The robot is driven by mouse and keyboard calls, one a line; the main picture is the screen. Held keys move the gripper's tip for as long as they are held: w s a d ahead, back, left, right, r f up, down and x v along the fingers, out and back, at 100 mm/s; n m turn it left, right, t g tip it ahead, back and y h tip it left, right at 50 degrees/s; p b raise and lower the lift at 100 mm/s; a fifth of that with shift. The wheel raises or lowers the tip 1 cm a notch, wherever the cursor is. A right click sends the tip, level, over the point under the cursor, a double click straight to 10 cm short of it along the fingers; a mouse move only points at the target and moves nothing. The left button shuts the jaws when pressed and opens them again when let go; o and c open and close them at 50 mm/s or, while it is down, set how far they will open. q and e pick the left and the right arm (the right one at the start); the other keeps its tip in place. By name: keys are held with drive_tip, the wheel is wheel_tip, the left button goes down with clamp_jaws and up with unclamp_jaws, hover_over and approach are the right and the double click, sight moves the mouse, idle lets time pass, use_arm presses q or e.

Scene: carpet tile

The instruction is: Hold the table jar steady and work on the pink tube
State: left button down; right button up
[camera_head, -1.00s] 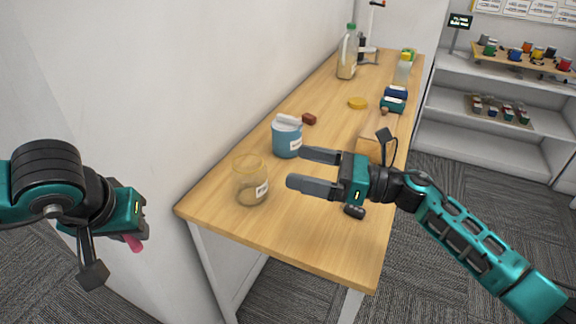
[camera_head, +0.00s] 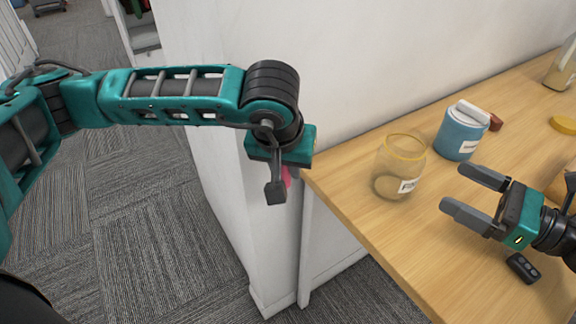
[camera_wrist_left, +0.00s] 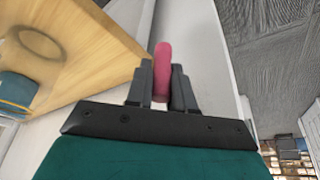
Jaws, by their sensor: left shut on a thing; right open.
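A clear glass jar (camera_head: 400,166) with a yellowish rim and a white label stands upright and open on the wooden table near its left corner. The pink tube (camera_wrist_left: 163,68) is between the fingers of my left gripper (camera_wrist_left: 163,85), which is shut on it. In the head view only a sliver of the pink tube (camera_head: 287,176) shows behind my gripper, beside the table's left corner. My right gripper (camera_head: 463,193) is open and empty over the table, to the right of the jar and apart from it.
A blue jar (camera_head: 461,135) with a white thing on its top stands behind the glass jar. A reddish-brown block (camera_head: 495,122) and a yellow lid (camera_head: 564,125) lie further back. A black key fob (camera_head: 522,267) lies near the front edge. A white wall (camera_head: 350,60) borders the table.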

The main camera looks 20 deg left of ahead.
sight(401, 159)
use_arm(q)
drive_tip(key=w+d+r+n+g, duration=0.2)
drive_tip(key=d+r+n+g, duration=0.6)
drive_tip(key=n, duration=0.9)
drive_tip(key=w+d+r+n+g, duration=0.1)
drive_tip(key=w+d+r+n, duration=0.35)
drive_tip(key=d+n, duration=0.9)
drive_tip(key=w+a+r+n+t+h, duration=0.1)
drive_tip(key=r+n+t+h, duration=0.1)
drive_tip(key=n, duration=0.8)
drive_tip(key=w+a+r+n+t+h, duration=0.2)
drive_tip(key=r+n+h, duration=0.1)
drive_tip(key=n, duration=0.7)
drive_tip(key=shift+w+r, duration=0.2)
drive_tip(key=shift+r, duration=0.3)
use_arm(e)
drive_tip(key=x, duration=1.2)
use_arm(q)
drive_tip(key=shift+n, duration=0.25)
